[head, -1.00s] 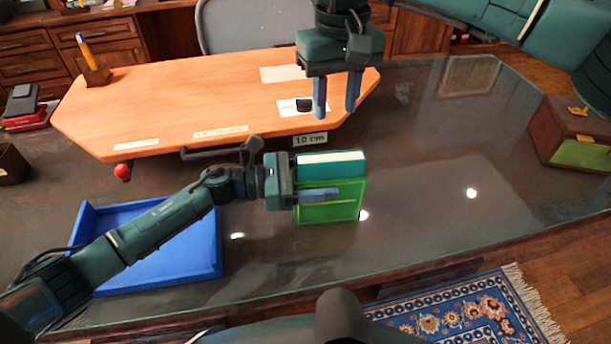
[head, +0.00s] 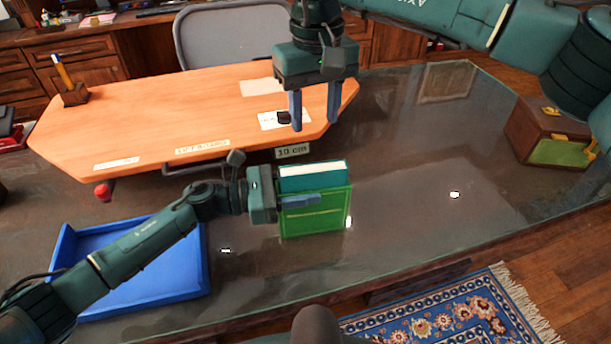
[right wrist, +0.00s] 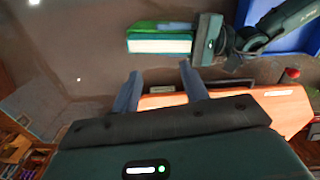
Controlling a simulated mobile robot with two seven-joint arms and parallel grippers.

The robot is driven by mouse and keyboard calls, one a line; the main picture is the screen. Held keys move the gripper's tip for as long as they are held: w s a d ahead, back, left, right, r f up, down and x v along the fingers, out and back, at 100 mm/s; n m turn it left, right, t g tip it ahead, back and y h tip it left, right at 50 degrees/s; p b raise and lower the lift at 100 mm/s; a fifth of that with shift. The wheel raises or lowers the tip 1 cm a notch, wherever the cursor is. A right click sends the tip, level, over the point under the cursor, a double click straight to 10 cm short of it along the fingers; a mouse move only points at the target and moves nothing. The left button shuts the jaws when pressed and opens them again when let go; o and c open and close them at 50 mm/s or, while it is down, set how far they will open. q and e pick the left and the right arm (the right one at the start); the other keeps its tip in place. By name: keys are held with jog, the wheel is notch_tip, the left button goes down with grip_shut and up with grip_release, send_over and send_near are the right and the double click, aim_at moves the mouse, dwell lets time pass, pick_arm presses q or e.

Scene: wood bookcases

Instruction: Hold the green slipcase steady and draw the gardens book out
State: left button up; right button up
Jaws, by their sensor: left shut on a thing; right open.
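The green slipcase (head: 318,219) stands upright on the dark glass-topped desk in the head view. The gardens book, teal with white page edges (head: 312,171), sits in it and sticks out at the top. My left gripper (head: 300,201) is shut on the slipcase from its left side, one blue finger across the front face. My right gripper (head: 315,112) is open and empty, above and behind the book. In the right wrist view, the book (right wrist: 160,46) and slipcase (right wrist: 158,26) show beyond my open fingers (right wrist: 158,88).
A blue tray (head: 75,265) lies at the left front. An orange wooden board (head: 215,115) with paper labels is behind the slipcase, with a "10 cm" tag (head: 293,151) at its edge. A brown box (head: 545,130) stands at the right. The desk right of the slipcase is clear.

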aim_at(314, 167)
jog(key=shift+o, duration=0.5)
jog(key=shift+m, duration=0.4)
notch_tip(314, 167, down, 13)
jog(key=m+y, duration=0.1)
jog(key=m, duration=1.9)
jog(key=shift+r+y, duration=0.1)
jog(key=shift+y, duration=0.3)
jog(key=shift+c, duration=0.3)
grip_shut()
